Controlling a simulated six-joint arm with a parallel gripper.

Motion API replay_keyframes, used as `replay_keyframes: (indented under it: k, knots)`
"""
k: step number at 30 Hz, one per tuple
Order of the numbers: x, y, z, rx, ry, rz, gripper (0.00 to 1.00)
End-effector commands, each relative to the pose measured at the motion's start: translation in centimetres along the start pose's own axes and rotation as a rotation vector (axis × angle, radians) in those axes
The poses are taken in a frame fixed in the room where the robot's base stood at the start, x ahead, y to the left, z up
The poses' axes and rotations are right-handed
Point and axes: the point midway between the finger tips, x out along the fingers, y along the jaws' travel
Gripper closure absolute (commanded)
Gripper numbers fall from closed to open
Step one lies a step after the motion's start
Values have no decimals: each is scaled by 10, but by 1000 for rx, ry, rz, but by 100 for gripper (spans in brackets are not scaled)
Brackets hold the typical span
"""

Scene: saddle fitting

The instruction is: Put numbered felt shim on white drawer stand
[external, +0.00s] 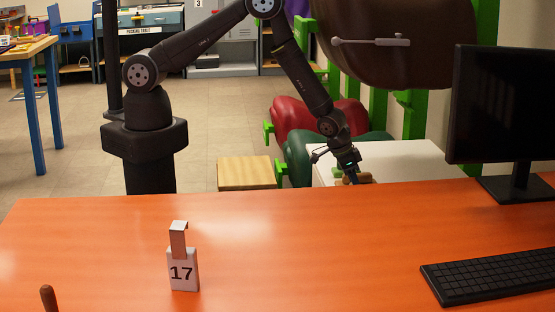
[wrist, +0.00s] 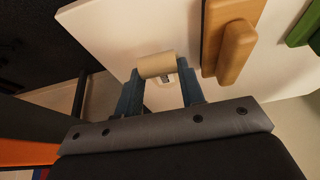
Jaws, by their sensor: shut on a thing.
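My gripper (wrist: 161,82) is shut on a small beige, rounded piece (wrist: 156,65), which looks like the felt shim. A small dark mark shows on a pale patch below its rounded edge, too small to read. In the wrist view the shim is in front of the white drawer stand's top (wrist: 125,30); I cannot tell whether it touches. In the external view my gripper (external: 349,172) is at the near part of the white stand (external: 405,155), behind the orange table. The desk edge hides the stand's lower part.
A wooden block with a raised bar (wrist: 235,45) lies on the stand, right of the shim in the wrist view. A green piece (wrist: 304,28) is farther right.

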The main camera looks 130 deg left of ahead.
Motion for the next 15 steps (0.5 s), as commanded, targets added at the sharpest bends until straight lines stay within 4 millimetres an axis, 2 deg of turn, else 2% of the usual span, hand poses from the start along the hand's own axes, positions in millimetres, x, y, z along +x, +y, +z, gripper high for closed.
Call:
replay_keyframes:
  k: [4,10,15]
  knots:
    - [9,-4,-1,0,-1,0,86]
    - [34,-4,11,1,-2,1,86]
    - [42,-4,13,0,-1,2,86]
